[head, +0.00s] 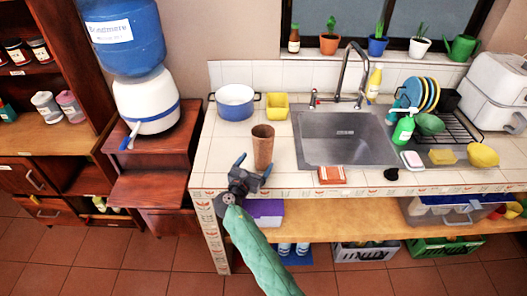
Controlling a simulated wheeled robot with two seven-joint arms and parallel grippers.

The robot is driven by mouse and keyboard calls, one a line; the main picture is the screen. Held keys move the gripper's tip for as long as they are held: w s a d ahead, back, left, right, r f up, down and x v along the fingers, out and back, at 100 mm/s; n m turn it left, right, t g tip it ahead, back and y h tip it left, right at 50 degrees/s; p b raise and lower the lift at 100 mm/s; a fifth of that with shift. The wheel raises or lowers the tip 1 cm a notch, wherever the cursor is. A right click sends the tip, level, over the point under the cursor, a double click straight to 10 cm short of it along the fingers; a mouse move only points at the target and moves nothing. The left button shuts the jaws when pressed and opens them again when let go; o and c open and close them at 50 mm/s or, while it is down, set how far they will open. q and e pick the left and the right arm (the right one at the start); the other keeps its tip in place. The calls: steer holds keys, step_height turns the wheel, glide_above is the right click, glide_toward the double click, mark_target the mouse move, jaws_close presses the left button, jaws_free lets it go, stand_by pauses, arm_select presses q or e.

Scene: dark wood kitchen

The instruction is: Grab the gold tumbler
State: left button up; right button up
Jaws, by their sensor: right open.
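The gold tumbler (263,146) looks brownish-gold and stands upright on the tiled counter, near its front edge and left of the sink. My right gripper (254,168) is open at the counter's front edge, just in front of the tumbler and slightly to its left. One finger points up at the left of the tumbler, and the other is near its base. I cannot tell whether a finger touches it. Nothing is between the fingers that I can make out. My left gripper is not in view.
A blue-and-white pot (235,102) and a yellow container (277,106) stand behind the tumbler. The sink (345,138) is to its right. An orange-red sponge (331,174) lies at the front edge. The counter left of the tumbler is clear.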

mark_target(259, 162)
steer(key=x, duration=0.1)
steer(key=b+x, duration=0.1)
steer(key=x, duration=0.2)
steer(key=shift+w+d+f+b, duration=0.2)
steer(key=shift+d+f+b, duration=0.05)
steer(key=shift+f+b, duration=0.1)
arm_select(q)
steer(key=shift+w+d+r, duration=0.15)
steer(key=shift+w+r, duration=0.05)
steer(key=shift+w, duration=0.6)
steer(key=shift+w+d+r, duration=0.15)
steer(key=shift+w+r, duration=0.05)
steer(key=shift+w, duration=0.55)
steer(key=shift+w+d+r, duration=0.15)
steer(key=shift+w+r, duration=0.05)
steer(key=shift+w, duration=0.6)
arm_select(e)
steer(key=shift+w+d+r, duration=0.2)
steer(key=shift+w, duration=0.2)
steer(key=c, duration=1.4)
steer(key=shift+o, duration=0.2)
steer(key=shift+r, duration=0.15)
